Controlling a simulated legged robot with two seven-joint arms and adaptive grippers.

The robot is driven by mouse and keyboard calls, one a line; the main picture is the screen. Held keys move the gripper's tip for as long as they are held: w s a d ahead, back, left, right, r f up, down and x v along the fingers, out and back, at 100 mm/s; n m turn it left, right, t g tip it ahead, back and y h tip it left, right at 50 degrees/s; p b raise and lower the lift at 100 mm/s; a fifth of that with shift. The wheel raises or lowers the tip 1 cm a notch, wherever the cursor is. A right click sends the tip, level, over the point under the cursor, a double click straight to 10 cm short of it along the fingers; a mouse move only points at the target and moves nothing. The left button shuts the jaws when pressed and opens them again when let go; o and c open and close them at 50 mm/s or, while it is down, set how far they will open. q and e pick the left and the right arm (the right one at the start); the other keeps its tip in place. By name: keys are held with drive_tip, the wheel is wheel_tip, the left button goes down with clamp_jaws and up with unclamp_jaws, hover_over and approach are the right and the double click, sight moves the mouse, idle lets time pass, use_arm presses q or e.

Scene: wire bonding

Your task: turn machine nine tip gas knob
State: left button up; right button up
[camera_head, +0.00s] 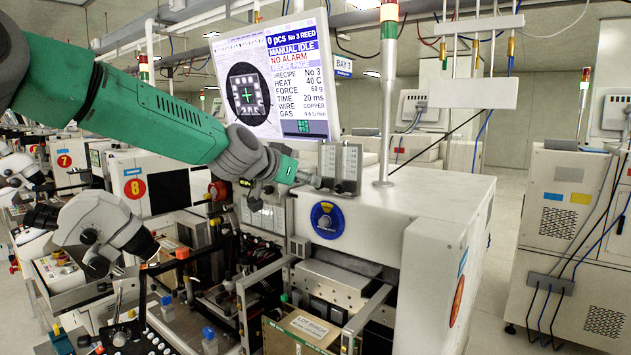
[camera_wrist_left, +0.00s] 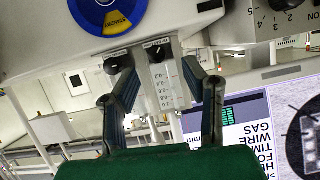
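In the head view, my green left arm reaches from the left to the machine under the monitor, and my left gripper (camera_head: 304,179) is beside a small flowmeter panel (camera_head: 340,164). In the left wrist view, which is upside down, my left gripper (camera_wrist_left: 160,72) is open, with its two dark fingers either side of the flowmeter scale. Two black knobs show there: one (camera_wrist_left: 157,51) between and just beyond the fingertips, the other (camera_wrist_left: 118,63) near the left fingertip. Their labels are too small to read surely. No contact is visible. My right gripper is not in view.
A blue round dial (camera_head: 327,220) with a yellow mark is on the machine front below the panel. The monitor (camera_head: 270,80) stands behind my wrist. A microscope (camera_head: 105,230) and open machine parts lie below. The white machine top (camera_head: 430,190) is mostly clear.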

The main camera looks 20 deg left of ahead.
sight(317, 194)
use_arm(q)
drive_tip(key=x, duration=0.3)
drive_tip(key=p+x, duration=0.1)
drive_tip(key=x, duration=0.1)
drive_tip(key=shift+d+r, duration=0.15)
drive_tip(key=shift+d, duration=0.15)
drive_tip(key=shift+a, duration=0.25)
drive_tip(key=shift+a, duration=0.1)
clamp_jaws()
